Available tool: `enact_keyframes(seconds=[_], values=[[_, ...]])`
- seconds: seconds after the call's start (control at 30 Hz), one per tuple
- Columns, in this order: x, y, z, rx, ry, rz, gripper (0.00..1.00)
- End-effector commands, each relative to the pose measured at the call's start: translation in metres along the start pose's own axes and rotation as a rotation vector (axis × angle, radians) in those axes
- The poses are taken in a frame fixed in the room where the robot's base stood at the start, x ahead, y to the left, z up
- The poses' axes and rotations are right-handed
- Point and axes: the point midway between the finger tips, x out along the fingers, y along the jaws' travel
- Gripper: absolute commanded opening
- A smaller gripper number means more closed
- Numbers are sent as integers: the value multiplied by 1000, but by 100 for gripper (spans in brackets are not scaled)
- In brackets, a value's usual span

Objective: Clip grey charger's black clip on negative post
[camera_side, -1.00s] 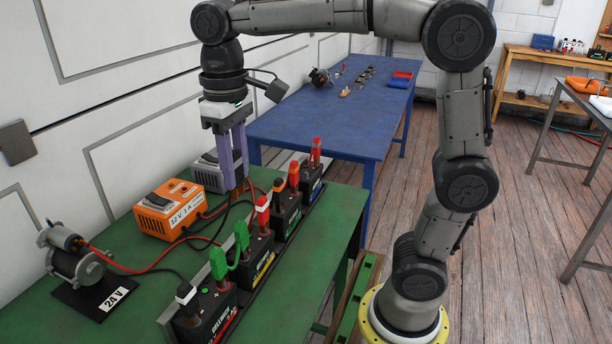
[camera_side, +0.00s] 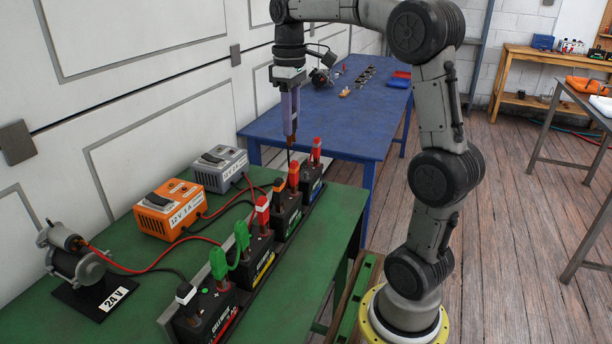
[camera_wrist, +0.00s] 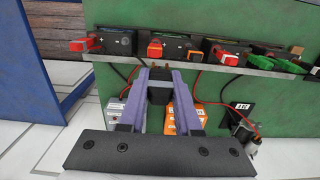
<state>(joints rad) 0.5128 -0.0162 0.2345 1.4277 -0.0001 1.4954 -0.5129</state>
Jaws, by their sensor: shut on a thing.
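My gripper (camera_side: 290,134) is shut on a black clip, which shows as a dark block (camera_wrist: 158,88) between the purple fingers in the wrist view. In the side view it hangs in the air above the row of batteries, close to the back ones, with a thin dark line below the fingertips. The grey charger (camera_side: 220,168) stands on the green bench against the wall, left of my gripper. The back battery (camera_side: 311,187) bears a red clip (camera_side: 316,149).
The neighbouring battery (camera_side: 287,216) bears a red clip and an orange-topped clip. Nearer ones carry a red-and-white clip (camera_side: 262,208), green clips (camera_side: 220,262) and a black-and-white clip (camera_side: 185,292). An orange charger (camera_side: 167,210) and a 24 V alternator (camera_side: 77,266) stand left. Cables cross the bench.

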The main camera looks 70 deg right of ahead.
Motion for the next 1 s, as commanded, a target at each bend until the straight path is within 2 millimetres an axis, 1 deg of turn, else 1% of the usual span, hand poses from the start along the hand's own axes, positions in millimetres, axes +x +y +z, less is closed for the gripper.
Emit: enact_keyframes(seconds=[0.03, 0.1, 0.4, 0.43, 0.5, 0.8, 0.9, 1.0], values=[[0, 13, 0, 7, 0, 0, 5], [0, 28, 0, 7, 0, 0, 5], [0, 87, 0, 5, 0, 0, 5], [4, 88, 1, 1, -1, -1, 5], [20, 85, 1, -1, -4, -4, 5], [80, 84, 1, 0, -4, -3, 5], [94, 84, 0, 0, -2, -1, 5], [105, 84, 0, 0, -1, -1, 5]])
